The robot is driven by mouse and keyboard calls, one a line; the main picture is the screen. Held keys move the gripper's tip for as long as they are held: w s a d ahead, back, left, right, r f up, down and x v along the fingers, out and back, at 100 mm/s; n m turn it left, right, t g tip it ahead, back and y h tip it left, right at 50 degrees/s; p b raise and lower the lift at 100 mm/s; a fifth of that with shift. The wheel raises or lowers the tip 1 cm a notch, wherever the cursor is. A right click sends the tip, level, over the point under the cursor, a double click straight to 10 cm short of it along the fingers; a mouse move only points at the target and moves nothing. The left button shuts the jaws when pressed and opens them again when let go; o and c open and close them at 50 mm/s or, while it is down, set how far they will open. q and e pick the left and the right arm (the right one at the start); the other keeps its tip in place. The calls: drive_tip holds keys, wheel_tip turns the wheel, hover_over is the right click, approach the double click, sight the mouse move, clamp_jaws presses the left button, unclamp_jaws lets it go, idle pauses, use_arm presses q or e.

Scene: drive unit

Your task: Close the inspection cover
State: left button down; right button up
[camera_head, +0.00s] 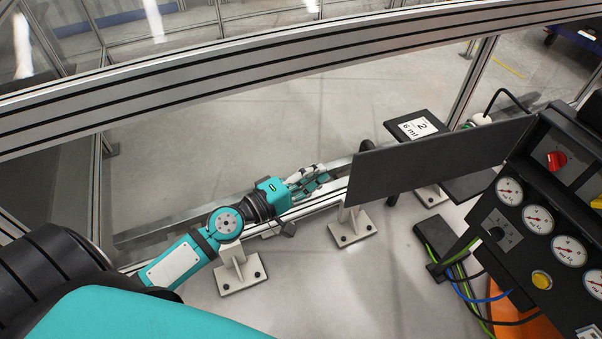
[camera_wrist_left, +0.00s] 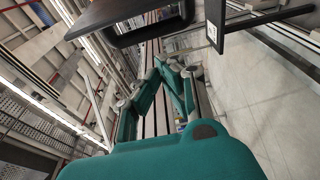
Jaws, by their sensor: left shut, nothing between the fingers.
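A flat dark grey panel (camera_head: 430,160), which looks like the inspection cover, stands out to the left of the black gauge unit, swung open. Its hinge side cannot be made out clearly. My left gripper (camera_head: 314,179) is left of the panel's free left edge, apart from it, over the metal rail. Its fingers are shut and empty. The wrist view shows the same teal fingers (camera_wrist_left: 176,88), with a dark panel edge (camera_wrist_left: 130,14) above them; I cannot tell whether that is the cover. My right gripper is not in view.
The black gauge unit (camera_head: 540,222) with dials, a red knob and a yellow button fills the right side. A black stand with a labelled plate (camera_head: 418,128) is behind the panel. A metal frame beam (camera_head: 250,60) crosses the back. Cables hang below the unit. The front floor is clear.

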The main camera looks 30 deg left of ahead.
use_arm(q)
drive_tip(key=d+p, duration=0.1)
drive_tip(key=d, duration=0.1)
drive_tip(key=w+d+p, duration=0.1)
drive_tip(key=d, duration=0.2)
drive_tip(key=shift+w, duration=0.2)
drive_tip(key=shift+s, duration=0.1)
